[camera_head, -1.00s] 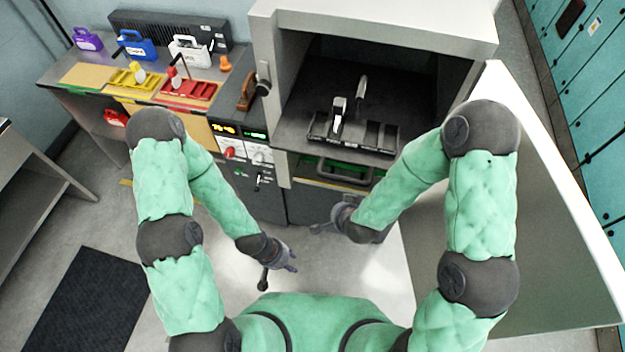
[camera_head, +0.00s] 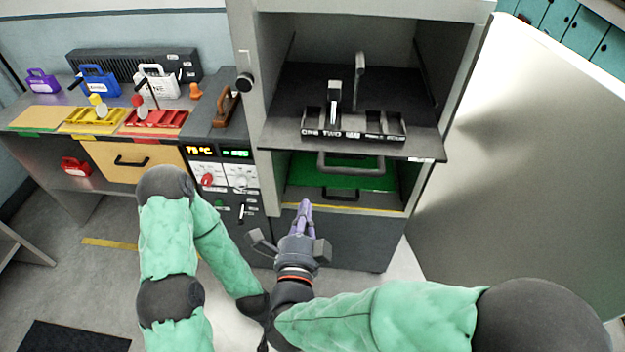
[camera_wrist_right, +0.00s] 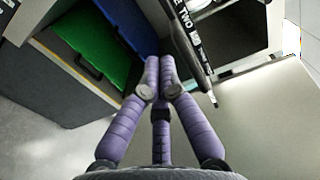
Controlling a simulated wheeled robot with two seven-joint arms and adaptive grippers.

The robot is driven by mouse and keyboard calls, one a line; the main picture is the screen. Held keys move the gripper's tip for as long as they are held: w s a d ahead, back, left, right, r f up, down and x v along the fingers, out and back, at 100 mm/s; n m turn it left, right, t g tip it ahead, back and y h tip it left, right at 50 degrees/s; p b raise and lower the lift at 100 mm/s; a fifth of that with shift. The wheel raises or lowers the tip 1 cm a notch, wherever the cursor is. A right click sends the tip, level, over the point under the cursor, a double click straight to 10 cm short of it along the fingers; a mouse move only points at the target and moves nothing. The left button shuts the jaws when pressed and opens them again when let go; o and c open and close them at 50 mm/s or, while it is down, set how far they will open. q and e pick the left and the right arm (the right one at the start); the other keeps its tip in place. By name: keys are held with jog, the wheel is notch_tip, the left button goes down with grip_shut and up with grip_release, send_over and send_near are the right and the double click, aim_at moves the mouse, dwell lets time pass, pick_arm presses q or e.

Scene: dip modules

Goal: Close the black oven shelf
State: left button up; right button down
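The black oven shelf (camera_head: 285,133) lies level in the open grey oven. Its front edge projects past the oven opening, with a grey bar handle (camera_head: 350,172) below it. A black labelled rack (camera_head: 352,135) stands on the shelf; the rack's lettered side also shows in the right wrist view (camera_wrist_right: 188,32). My right gripper (camera_head: 304,207) is in front of the lower compartment, below and left of the handle. Its purple fingers are together and empty; the wrist view (camera_wrist_right: 160,62) shows the tips converged. My left wrist is behind the right arm, and its hand is hidden.
A lower compartment holds a green tray (camera_head: 305,172) with a dark handle. The large oven door (camera_head: 530,150) stands open at right. A bench with coloured trays and cases (camera_head: 158,118) is at left. Floor space lies in front of the oven.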

jog(key=w+b, duration=0.2)
jog(key=w, duration=1.1)
jog(key=shift+w, duration=0.35)
jog(key=shift+r, duration=0.1)
